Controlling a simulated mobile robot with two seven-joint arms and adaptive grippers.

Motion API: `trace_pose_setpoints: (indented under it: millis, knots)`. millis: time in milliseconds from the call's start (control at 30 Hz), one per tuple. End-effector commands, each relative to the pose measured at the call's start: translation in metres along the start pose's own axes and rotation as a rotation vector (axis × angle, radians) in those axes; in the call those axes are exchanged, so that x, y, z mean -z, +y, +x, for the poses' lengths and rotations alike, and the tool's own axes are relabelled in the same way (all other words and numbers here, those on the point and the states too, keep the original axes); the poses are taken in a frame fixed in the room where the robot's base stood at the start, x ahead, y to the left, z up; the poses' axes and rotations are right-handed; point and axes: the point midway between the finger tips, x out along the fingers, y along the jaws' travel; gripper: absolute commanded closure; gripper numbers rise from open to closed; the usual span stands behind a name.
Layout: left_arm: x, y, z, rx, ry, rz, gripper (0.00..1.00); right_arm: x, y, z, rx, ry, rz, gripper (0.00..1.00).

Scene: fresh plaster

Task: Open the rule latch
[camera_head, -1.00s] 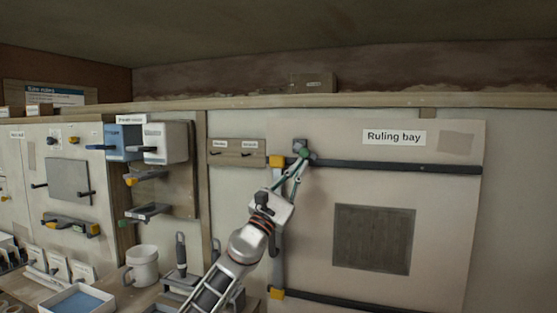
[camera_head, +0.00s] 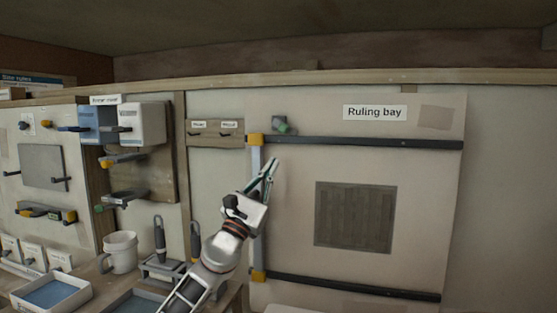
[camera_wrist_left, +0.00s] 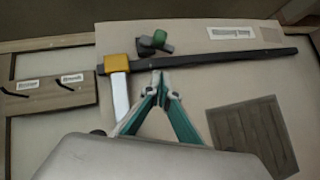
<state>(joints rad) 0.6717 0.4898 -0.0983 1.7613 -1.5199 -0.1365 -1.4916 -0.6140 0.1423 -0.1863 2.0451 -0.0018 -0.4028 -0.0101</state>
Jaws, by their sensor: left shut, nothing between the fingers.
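The rule latch (camera_head: 280,124) is a small dark grey block with a green knob, on the pale board just above the left end of the upper dark rule (camera_head: 360,143). My left gripper (camera_head: 272,164) is shut and empty. Its fingertips are below the rule and apart from the latch; the left wrist view also shows the gripper (camera_wrist_left: 160,82) below the rule. My right gripper is not in view.
Yellow corner pieces (camera_head: 255,140) join the rule to a pale upright strip. A "Ruling bay" label (camera_head: 375,113) and a dark slatted panel (camera_head: 354,217) are on the board. A mug (camera_head: 121,252) and trays stand lower left.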

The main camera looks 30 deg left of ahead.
Motion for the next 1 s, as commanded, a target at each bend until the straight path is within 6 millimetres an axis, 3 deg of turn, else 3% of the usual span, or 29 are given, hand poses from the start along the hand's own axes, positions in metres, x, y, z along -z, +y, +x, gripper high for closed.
trace_pose_setpoints:
  millis: [200, 400, 1000]
  knots:
    - [-0.002, 0.004, -0.045, -0.001, -0.002, 0.003, 1.0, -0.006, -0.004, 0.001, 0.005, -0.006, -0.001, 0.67]
    - [-0.003, 0.005, -0.068, -0.001, -0.004, 0.003, 1.0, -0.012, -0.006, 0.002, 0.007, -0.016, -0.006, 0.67]
    - [-0.005, 0.007, -0.073, -0.004, -0.007, 0.003, 1.0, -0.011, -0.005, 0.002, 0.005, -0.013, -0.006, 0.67]
